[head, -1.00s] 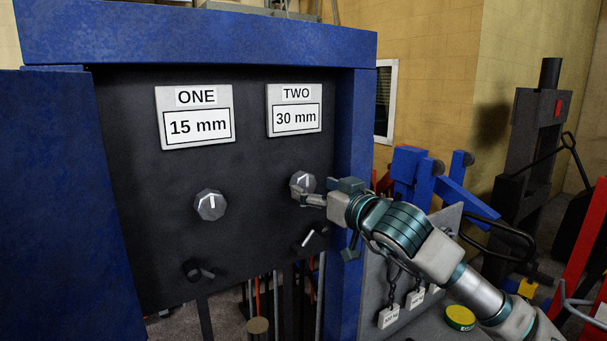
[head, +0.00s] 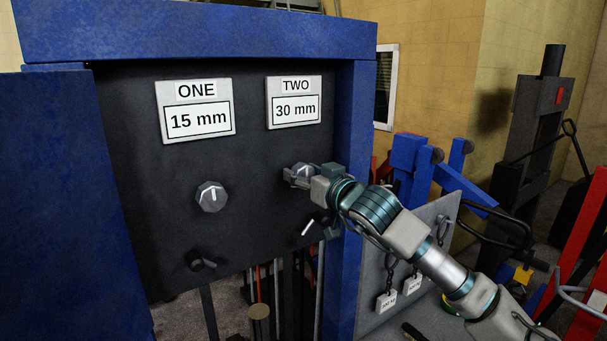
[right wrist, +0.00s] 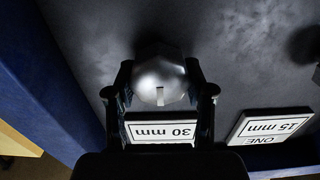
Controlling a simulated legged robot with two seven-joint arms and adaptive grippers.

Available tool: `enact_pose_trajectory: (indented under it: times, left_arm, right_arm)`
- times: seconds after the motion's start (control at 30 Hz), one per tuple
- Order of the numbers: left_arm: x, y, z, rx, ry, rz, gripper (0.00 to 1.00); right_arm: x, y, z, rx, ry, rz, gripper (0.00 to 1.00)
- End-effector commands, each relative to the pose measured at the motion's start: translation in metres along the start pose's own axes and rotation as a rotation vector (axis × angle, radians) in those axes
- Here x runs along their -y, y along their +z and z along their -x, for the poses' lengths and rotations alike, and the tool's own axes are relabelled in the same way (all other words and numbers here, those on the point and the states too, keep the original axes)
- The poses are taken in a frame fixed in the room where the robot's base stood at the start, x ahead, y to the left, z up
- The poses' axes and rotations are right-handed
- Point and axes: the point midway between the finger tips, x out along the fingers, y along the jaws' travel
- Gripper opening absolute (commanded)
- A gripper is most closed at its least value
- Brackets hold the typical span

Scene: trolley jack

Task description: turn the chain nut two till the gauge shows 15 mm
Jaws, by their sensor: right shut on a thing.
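Chain nut two (head: 302,169) is a grey faceted nut on the dark panel, below the gauge marked TWO (head: 294,109), which reads 30 mm. My right gripper (head: 297,176) is shut on this nut, its fingers partly hiding it in the head view. In the right wrist view the nut (right wrist: 160,72) sits between the two fingers, one on each side, with a light mark on its face. The gauge TWO plate (right wrist: 161,131) shows upside down behind the gripper. My left gripper is not in view.
Chain nut one (head: 211,197) sits to the left, under gauge ONE (head: 197,121), which reads 15 mm. A dark knob (head: 199,262) sticks out lower left. A blue frame post (head: 349,230) stands close beside my right arm. Chains with tags hang at right.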

Motion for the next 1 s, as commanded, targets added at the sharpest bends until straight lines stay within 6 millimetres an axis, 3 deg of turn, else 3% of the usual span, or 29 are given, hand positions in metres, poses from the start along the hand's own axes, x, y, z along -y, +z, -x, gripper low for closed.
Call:
enact_pose_trajectory:
  times: [0.47,1.0]
  left_arm:
    - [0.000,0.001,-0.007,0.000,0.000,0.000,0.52]
    - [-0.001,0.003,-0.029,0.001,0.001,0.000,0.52]
  right_arm:
    - [-0.002,0.000,-0.001,-0.003,0.002,-0.139,0.18]
    - [-0.006,0.001,0.000,-0.006,0.001,-0.633,0.18]
